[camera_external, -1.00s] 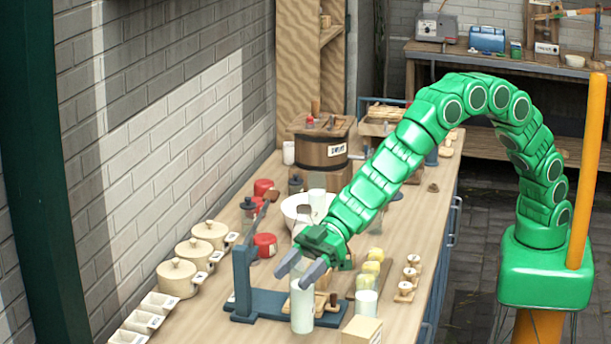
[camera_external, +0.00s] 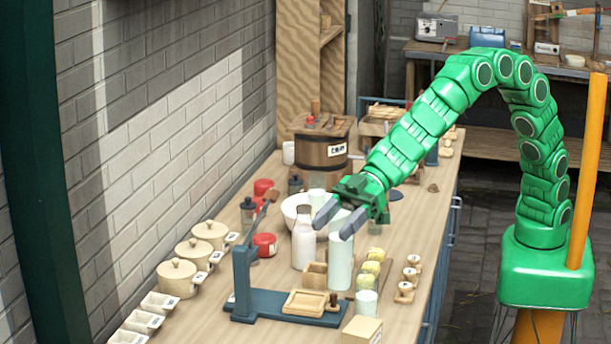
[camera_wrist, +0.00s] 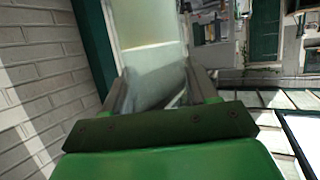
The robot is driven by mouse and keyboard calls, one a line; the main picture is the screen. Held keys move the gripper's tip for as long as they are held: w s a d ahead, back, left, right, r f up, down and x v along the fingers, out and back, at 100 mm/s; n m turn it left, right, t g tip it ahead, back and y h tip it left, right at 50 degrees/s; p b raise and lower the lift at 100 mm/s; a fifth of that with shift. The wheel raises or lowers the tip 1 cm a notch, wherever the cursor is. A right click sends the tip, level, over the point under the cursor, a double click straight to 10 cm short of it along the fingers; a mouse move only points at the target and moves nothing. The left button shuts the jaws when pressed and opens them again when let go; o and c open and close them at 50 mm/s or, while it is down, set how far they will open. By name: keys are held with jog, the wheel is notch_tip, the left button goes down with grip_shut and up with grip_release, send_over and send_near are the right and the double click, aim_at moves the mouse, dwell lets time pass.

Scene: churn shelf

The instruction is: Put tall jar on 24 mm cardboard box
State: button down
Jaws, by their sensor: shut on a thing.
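The tall jar (camera_external: 340,263), a pale, whitish-green cylinder, hangs upright from my gripper (camera_external: 338,222). The two grey fingers are shut on its upper part. In the wrist view the pale jar (camera_wrist: 148,40) shows between the fingers of my gripper (camera_wrist: 158,88). A small cream cardboard box (camera_external: 362,330) sits at the bottom edge of the external view, lower and a little to the right of the jar. No size can be read on it. Its lower part is cut off by the picture edge.
A blue-grey stand (camera_external: 243,285) with a long base and a small wooden tray (camera_external: 304,303) is left of the box. A white bottle (camera_external: 303,243), a brown box (camera_external: 314,275), a short pale jar (camera_external: 366,303) and yellow pieces (camera_external: 371,268) crowd around the held jar.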

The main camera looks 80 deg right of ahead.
jog(key=s+d+r, duration=0.3)
jog(key=s+r, duration=0.2)
jog(key=s, duration=0.2)
jog(key=s+d+r, duration=0.2)
jog(key=s+r, duration=0.2)
jog(key=s, duration=0.3)
jog(key=w+a+f, duration=0.7)
jog(key=a+f, duration=0.5)
jog(key=f, duration=0.1)
jog(key=shift+w+n+g, duration=0.25)
jog(key=shift+n+g, duration=0.05)
jog(key=shift+g, duration=0.1)
dwell(0.4)
jog(key=shift+c, duration=1.6)
grip_release()
jog(key=shift+f, duration=0.15)
